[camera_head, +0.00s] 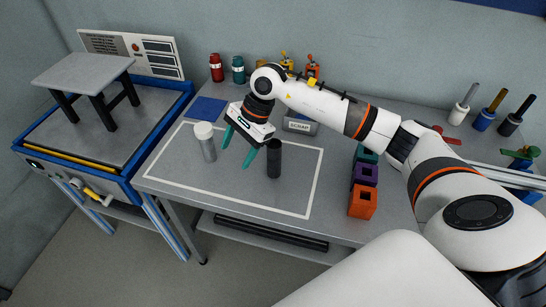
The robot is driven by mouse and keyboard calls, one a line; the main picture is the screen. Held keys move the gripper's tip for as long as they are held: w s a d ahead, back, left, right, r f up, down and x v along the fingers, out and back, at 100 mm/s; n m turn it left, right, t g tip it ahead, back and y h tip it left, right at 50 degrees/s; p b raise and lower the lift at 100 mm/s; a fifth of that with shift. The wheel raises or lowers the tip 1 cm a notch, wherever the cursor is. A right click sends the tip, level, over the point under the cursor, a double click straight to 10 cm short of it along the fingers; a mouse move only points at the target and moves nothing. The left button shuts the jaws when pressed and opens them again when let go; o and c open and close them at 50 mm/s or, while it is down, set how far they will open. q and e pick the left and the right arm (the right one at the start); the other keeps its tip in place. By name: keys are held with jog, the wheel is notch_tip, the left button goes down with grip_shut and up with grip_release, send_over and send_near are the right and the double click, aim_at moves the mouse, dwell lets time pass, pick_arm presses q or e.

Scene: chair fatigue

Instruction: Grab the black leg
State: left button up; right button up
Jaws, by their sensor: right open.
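The black leg (274,160) is a dark upright cylinder on the grey table, inside the white outlined rectangle. My right gripper (237,151) is open, with two green fingers pointing down. It hangs between the black leg and a pale cylinder with a white top (205,141). Its right finger is just left of the black leg; whether they touch, I cannot tell. Nothing shows between the fingers. My left gripper is not in view.
A small grey stool (84,70) with black legs stands on a blue-framed bench at left. Orange, purple and teal blocks (362,202) line the right. The outlined area's front is clear.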

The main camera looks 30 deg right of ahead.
aim_at(276, 143)
jog(key=d+h, duration=0.1)
jog(key=d, duration=0.2)
jog(key=d+r+h, duration=0.1)
jog(key=d+h, duration=0.1)
jog(key=d, duration=0.2)
jog(key=d+r+g+h, duration=0.1)
jog(key=d+h, duration=0.1)
jog(key=d, duration=0.2)
jog(key=shift+w+d+r+n, duration=0.1)
jog(key=shift+d+r+n, duration=0.05)
jog(key=shift+n, duration=0.15)
jog(key=shift+d+f, duration=0.2)
jog(key=shift+d, duration=0.1)
notch_tip(276, 143, down, 6)
jog(key=shift+a+r+p, duration=0.1)
jog(key=shift+p, duration=0.9)
jog(key=shift+a+f+p, duration=0.2)
jog(key=shift+f+p, duration=0.2)
jog(key=shift+f, duration=0.25)
jog(key=f, duration=0.1)
jog(key=f+p, duration=0.1)
jog(key=f, duration=0.1)
jog(key=shift+a+f, duration=0.3)
jog(key=shift+f, duration=0.4)
jog(key=shift+c, duration=0.5)
jog(key=shift+r, duration=0.1)
jog(key=c, duration=1.1)
